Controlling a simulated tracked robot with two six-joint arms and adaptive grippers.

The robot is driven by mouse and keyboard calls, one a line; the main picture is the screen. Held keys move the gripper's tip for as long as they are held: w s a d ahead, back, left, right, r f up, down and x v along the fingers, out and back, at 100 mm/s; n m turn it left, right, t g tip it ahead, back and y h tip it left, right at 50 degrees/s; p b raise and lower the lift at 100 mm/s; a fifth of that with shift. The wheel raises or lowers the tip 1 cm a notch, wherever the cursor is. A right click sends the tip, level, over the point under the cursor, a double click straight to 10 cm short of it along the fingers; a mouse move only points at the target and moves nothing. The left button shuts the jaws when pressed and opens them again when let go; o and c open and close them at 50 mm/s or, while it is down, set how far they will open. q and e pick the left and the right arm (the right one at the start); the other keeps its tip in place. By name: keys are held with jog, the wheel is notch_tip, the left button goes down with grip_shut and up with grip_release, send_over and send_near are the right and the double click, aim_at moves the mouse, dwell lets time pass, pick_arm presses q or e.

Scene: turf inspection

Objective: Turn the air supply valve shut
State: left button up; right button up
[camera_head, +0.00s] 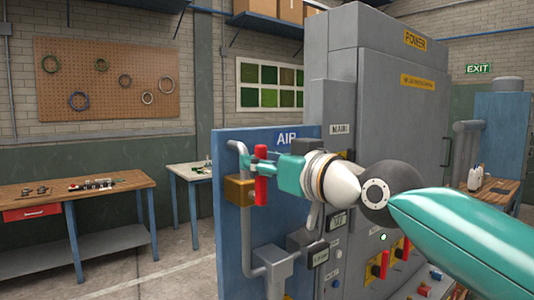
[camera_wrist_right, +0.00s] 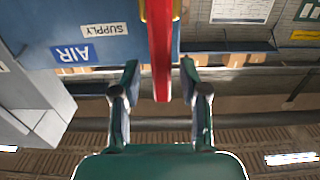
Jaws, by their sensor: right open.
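The air supply valve has a red lever handle (camera_head: 261,188) that stands upright in front of a brass valve body (camera_head: 238,191) on a grey pipe. My right gripper (camera_head: 256,162) reaches in from the right at the upper part of the handle. In the right wrist view the red handle (camera_wrist_right: 160,45) comes down between the two open fingers of the gripper (camera_wrist_right: 158,76). Gaps show on both sides of the handle, so the fingers look apart from it. My left gripper is not in view.
The valve is on a blue panel (camera_head: 227,155) with an AIR sign (camera_head: 287,138). A grey power cabinet (camera_head: 333,50) stands close on the right, with red switches (camera_head: 379,265) low down. A workbench (camera_head: 75,190) stands at the left, with open floor before the panel.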

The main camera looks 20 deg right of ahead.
jog(key=shift+w+a, duration=0.2)
jog(key=shift+w, duration=0.35)
grip_shut()
